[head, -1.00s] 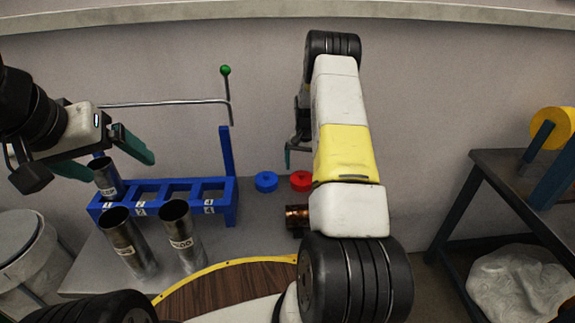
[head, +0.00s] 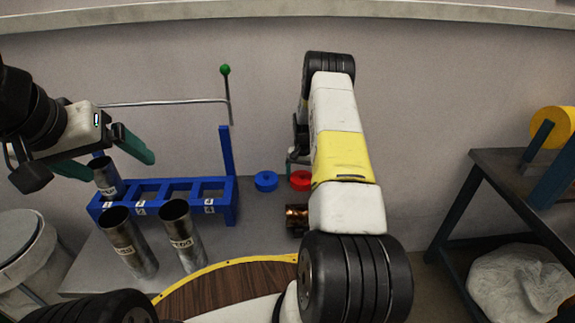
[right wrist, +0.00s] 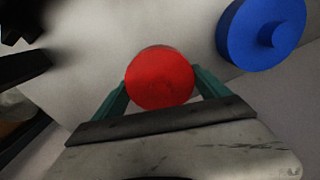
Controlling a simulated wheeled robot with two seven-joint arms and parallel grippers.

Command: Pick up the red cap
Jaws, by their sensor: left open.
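The red cap (head: 300,181) lies on the grey table to the right of the blue cap (head: 266,181). My right gripper (head: 291,158) is just above the red cap, partly hidden by my own arm in the head view. In the right wrist view the red cap (right wrist: 160,78) sits between the two green fingers (right wrist: 160,82), which are spread on either side of it. I cannot tell whether they touch it. My left gripper (head: 120,166) is open above the left end of the blue rack, its fingers on either side of a metal tube (head: 107,178).
The blue rack (head: 230,190) has numbered slots. Two metal tubes (head: 128,240) (head: 182,235) stand in front of it. A copper-coloured piece (head: 297,220) lies in front of the red cap. A bar with a green knob (head: 225,70) stands behind. The blue cap (right wrist: 262,35) is close beside the gripper.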

